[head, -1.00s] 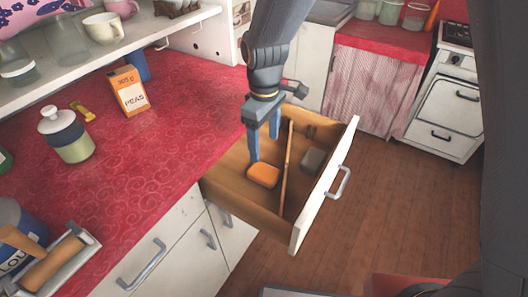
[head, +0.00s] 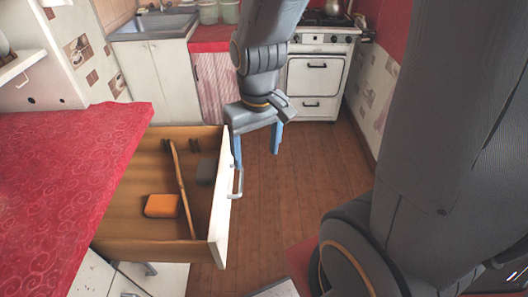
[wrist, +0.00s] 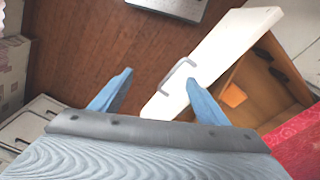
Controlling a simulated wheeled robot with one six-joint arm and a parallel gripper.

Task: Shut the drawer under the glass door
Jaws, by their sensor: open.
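The drawer (head: 221,212) is pulled far out from under the red-topped counter. Its front is white with a metal bar handle (head: 237,183), and its inside is brown wood with a divider. An orange block (head: 161,205) and a dark grey block (head: 206,171) lie inside. My gripper (head: 257,144) is open and empty, by the far end of the drawer front. In the wrist view, one finger overlaps the white front (wrist: 215,52) near the handle (wrist: 178,76); the other is over the floor. I cannot tell whether it touches. No glass door is visible.
The red counter (head: 70,165) is at left. Wooden floor (head: 290,190) is clear right of the drawer. A white stove (head: 315,80) and a sink cabinet (head: 168,80) stand at the back. A grey object (wrist: 170,5) lies on the floor in the wrist view.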

